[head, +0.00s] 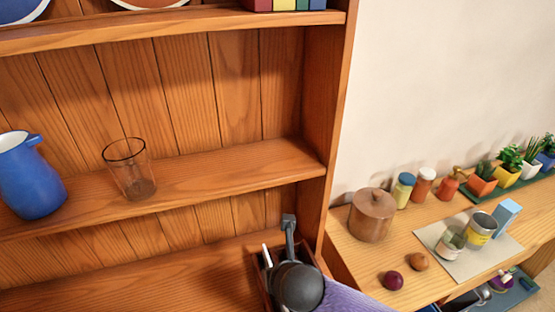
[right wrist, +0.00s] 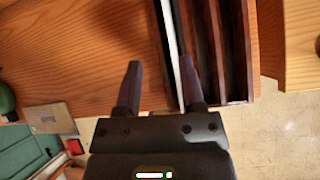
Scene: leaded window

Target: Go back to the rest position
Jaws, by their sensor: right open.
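My right gripper (head: 288,222) is over the lower shelf board at the right end of the wooden shelf unit. In the right wrist view its two dark fingers (right wrist: 160,82) are spread apart. A dark brown compartment tray (right wrist: 237,70) lies beyond and to the right of them. A pale, narrow strip (right wrist: 172,45) runs along the tray's left part, behind the gap between the fingers. No held object can be made out. In the head view my wrist hides much of the tray. My left gripper is not in view.
A blue jug (head: 30,180) and a clear glass (head: 132,172) stand on the middle shelf. The shelf's upright side (head: 335,130) is close by the right gripper. A counter on the right holds a wooden canister (head: 372,215), jars, cans and potted plants.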

